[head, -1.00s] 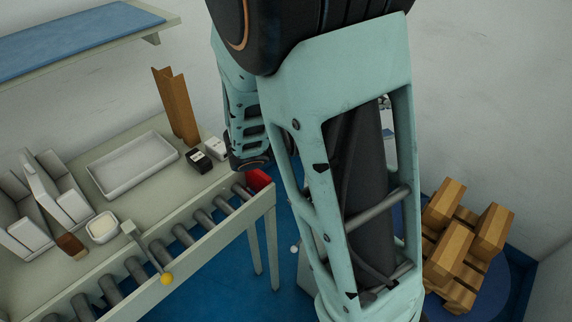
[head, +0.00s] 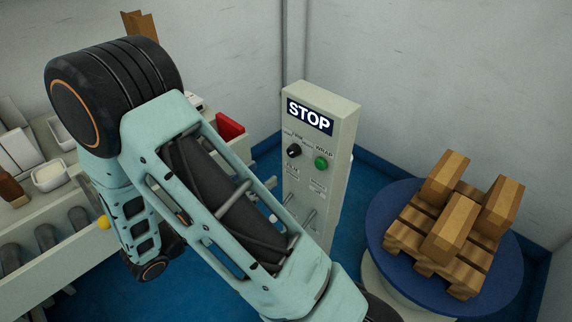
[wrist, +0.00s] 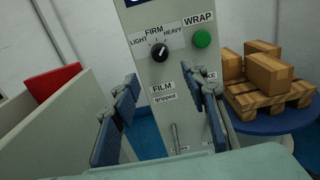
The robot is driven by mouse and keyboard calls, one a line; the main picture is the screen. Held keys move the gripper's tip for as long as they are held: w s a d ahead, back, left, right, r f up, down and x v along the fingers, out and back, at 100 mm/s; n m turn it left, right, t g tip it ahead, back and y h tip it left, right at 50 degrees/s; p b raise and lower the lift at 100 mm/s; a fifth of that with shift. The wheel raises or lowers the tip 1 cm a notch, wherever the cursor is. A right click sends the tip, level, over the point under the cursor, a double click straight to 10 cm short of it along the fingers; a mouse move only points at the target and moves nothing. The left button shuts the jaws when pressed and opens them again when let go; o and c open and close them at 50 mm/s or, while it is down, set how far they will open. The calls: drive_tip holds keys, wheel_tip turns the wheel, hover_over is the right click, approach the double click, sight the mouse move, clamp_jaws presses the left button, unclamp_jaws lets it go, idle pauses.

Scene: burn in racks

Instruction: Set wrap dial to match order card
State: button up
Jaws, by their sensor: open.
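The wrap dial (wrist: 159,51) is a round black knob on the front of a pale control post (head: 322,150), under the labels LIGHT, FIRM and HEAVY. It also shows in the head view (head: 293,150). Its white mark appears to point up and slightly right; the exact setting is hard to read. My gripper (wrist: 160,78) is open and empty in the wrist view, its two blue-padded fingers apart below the dial and not touching it. In the head view my arm hides the gripper. I cannot make out an order card.
A green WRAP button (wrist: 202,39) sits right of the dial. Below is a FILM label (wrist: 162,91) and metal levers. A blue turntable (head: 385,212) with a pallet of boxes (head: 455,225) stands right. A red bin (head: 229,128) and roller conveyor are left.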

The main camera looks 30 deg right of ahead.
sight(290, 154)
drive_tip(key=b+x, duration=0.1)
drive_tip(key=x, duration=0.9)
drive_tip(key=shift+w+d+b, duration=0.1)
drive_tip(key=shift+d+b, duration=0.15)
drive_tip(key=shift+b, duration=0.15)
drive_tip(key=shift+c, duration=0.3)
clamp_jaws()
